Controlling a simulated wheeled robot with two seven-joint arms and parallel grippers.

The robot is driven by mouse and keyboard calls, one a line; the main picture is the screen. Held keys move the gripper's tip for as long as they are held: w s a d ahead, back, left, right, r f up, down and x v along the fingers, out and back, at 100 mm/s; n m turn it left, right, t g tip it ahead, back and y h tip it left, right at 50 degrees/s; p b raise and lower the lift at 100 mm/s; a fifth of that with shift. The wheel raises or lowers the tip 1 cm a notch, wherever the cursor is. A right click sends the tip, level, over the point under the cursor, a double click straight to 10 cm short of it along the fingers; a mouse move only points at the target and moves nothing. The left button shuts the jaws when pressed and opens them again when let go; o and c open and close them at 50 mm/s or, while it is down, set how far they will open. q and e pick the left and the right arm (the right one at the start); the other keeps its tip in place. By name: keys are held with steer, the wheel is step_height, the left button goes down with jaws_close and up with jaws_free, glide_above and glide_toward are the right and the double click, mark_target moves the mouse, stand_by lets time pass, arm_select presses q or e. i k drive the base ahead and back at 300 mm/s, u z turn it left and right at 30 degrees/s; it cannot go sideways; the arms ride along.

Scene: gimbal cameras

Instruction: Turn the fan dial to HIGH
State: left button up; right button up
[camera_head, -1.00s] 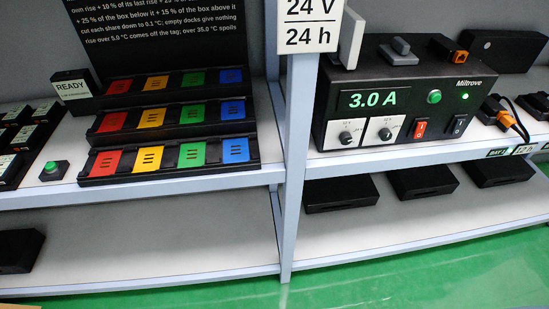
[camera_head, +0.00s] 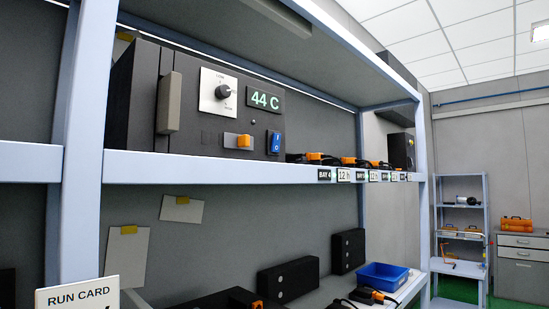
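A black dial knob (camera_head: 222,91) sits on a white square plate (camera_head: 208,102) on the front of a black cabinet (camera_head: 190,125) on the upper shelf. The small print around the knob is too blurred to read, so I cannot tell its setting or whether it is the fan dial. A display (camera_head: 264,100) beside it reads 44 C. Neither of my grippers is in view.
An orange part (camera_head: 243,141) and a blue rocker switch (camera_head: 275,142) sit below the dial. A grey handle (camera_head: 169,102) stands out at the cabinet's left. Shelf posts (camera_head: 89,130) frame the bay. A blue bin (camera_head: 382,277) stands on the lower shelf.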

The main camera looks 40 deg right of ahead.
mark_target(222, 92)
steer(key=z, duration=0.95)
